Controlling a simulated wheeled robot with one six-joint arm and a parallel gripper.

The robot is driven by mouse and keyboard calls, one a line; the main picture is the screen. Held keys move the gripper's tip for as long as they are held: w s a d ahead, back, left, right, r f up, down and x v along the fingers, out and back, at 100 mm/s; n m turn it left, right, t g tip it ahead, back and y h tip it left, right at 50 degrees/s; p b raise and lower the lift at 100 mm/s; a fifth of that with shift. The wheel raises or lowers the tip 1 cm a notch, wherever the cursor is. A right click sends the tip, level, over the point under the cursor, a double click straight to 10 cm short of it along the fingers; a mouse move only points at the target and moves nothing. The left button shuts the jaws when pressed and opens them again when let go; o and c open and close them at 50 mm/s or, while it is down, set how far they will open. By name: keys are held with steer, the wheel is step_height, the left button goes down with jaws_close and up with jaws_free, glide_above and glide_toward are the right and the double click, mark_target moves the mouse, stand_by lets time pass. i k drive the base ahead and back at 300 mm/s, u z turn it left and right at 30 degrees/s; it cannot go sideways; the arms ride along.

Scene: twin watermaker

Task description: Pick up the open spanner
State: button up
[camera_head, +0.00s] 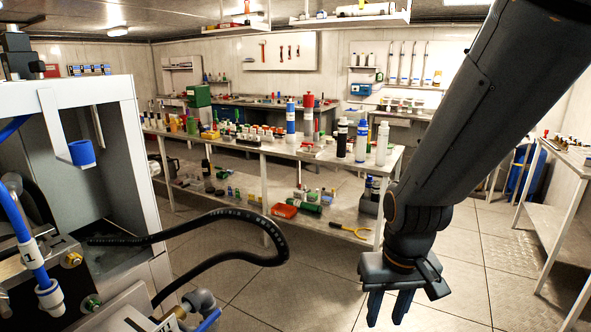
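A yellow and dark tool with a forked end (352,230) lies at the front edge of the lower bench shelf. It looks like an open spanner, but it is too small to be sure. My gripper (389,308) hangs pointing down at the lower right, in front of the bench. Its two blue fingers are apart with nothing seen between them. In the picture it is below and right of the tool, and not touching it.
The bench (345,163) carries bottles and many small items. A red tray (285,211) lies left of the tool. A white-framed machine (135,130) with a black hose (265,258) fills the left. A table (570,158) stands right. Tiled floor between is clear.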

mark_target(304, 143)
steer(key=u, duration=0.2)
steer(key=i, duration=4.05)
steer(key=z, duration=0.6)
steer(key=i, duration=0.75)
steer(key=z, duration=0.25)
